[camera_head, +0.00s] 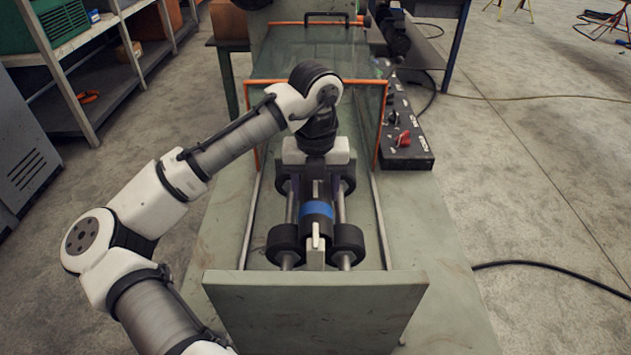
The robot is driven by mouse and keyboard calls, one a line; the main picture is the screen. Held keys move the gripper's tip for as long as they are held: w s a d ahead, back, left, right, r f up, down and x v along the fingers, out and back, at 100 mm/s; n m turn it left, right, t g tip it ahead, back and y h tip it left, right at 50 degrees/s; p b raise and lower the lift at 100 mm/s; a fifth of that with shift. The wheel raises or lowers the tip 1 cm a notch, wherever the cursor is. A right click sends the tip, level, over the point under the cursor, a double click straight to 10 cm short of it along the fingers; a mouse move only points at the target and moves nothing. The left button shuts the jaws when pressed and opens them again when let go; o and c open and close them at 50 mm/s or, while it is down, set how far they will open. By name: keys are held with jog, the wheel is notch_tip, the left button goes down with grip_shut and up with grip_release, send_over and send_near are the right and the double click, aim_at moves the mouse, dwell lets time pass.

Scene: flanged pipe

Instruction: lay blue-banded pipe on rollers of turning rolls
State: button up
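The blue-banded pipe (316,209) shows a bright blue band and a dark end. It lies lengthwise, low between the two rows of rollers; I cannot tell whether it touches them. The turning rolls have black near rollers at left (285,243) and right (347,243), with more rollers behind, on steel shafts. My gripper (317,182) points down over the far part of the pipe. Its white and grey body hides that part. The fingertips are not clear, so I cannot tell whether they hold the pipe.
A grey-green upright plate (315,312) stands in front of the rolls. An orange-framed clear screen (313,82) stands behind them. A black control box (406,140) with a red switch lies at right. Shelves (95,50) stand at left. The bench top (420,220) right of the rolls is clear.

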jog(key=shift+f, duration=0.15)
jog(key=o, duration=1.6)
jog(key=shift+o, duration=0.3)
jog(key=o, duration=0.4)
notch_tip(320, 180, up, 12)
jog(key=p, duration=1.1)
